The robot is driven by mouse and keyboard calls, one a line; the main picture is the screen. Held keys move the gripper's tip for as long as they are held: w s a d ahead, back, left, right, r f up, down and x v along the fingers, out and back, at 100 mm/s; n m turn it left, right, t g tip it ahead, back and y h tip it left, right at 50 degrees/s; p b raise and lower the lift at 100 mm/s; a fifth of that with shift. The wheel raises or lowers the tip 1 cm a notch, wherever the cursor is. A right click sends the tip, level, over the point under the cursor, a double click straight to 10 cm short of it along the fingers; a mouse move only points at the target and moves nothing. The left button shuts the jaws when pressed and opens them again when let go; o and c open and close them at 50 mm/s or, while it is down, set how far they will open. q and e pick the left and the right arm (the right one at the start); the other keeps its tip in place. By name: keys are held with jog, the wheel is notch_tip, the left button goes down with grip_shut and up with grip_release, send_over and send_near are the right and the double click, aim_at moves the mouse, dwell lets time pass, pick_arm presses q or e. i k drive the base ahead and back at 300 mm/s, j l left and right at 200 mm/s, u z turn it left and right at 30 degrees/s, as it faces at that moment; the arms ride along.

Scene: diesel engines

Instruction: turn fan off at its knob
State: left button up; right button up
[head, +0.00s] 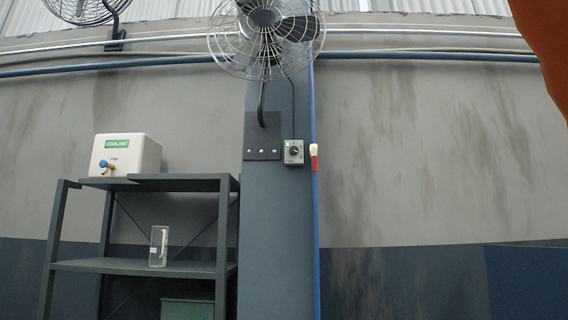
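A wall fan (264,36) in a round wire cage is mounted high on a blue-grey column, its upper part cut off by the top of the head view. A small grey control box (294,153) sits on the column below and to the right of the fan. It carries a dark round knob (294,151) and a small green mark at its upper left. The knob's exact setting is too small to read. Neither of my grippers is in view, and nothing visible touches the knob.
A dark shelf rack (140,184) stands left of the column, holding a white coolant container (125,154) and a clear holder (158,246). A blue pipe (316,240) with a red-and-yellow fitting (314,157) runs just right of the box. An orange shape fills the upper right corner.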

aim_at(293, 150)
jog(key=u, duration=2.3)
jog(key=l+u, duration=0.2)
jog(key=u, duration=0.25)
jog(key=l+u, duration=0.2)
jog(key=u, duration=0.3)
jog(key=l+u, duration=0.2)
jog(key=u, duration=0.25)
jog(key=l+u, duration=0.15)
jog(key=u, duration=0.35)
jog(key=k+l+u, duration=0.1)
jog(key=u, duration=0.35)
jog(key=k+l+u, duration=0.35)
jog(key=k+u, duration=0.15)
jog(key=k, duration=0.15)
jog(key=k+z, duration=0.15)
jog(key=z, duration=0.25)
jog(key=k+z, duration=0.15)
jog(key=z, duration=0.25)
jog(key=k+l+z, duration=0.1)
jog(key=z, duration=0.3)
